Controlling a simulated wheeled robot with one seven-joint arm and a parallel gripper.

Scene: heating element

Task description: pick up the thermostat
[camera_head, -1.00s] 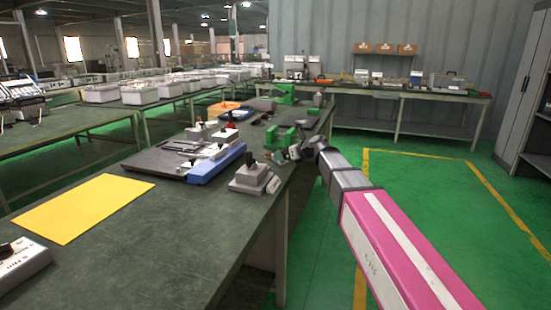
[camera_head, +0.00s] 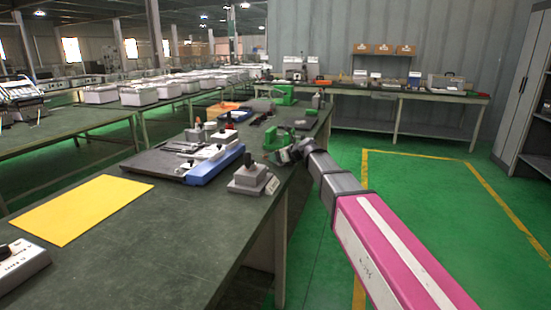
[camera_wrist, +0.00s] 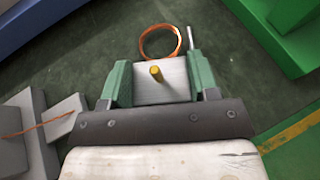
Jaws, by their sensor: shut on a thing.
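The thermostat (camera_wrist: 153,90) is a pale grey block with a yellow pin on top and a copper-coloured coil beyond it. In the wrist view it sits between the green fingers of my gripper (camera_wrist: 160,72), which are shut on its two sides. A dark green worktop lies behind it; I cannot tell whether the block touches it. In the head view my gripper (camera_head: 282,156) is at the right edge of the near workbench, and the thermostat cannot be made out there.
A grey box with a black knob (camera_head: 250,177) stands just left of my gripper. A green fixture (camera_head: 279,138) is close behind it. A blue block (camera_head: 214,166), a dark plate and a yellow sheet (camera_head: 84,208) lie further left. Bare bench (camera_head: 150,255) is in front.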

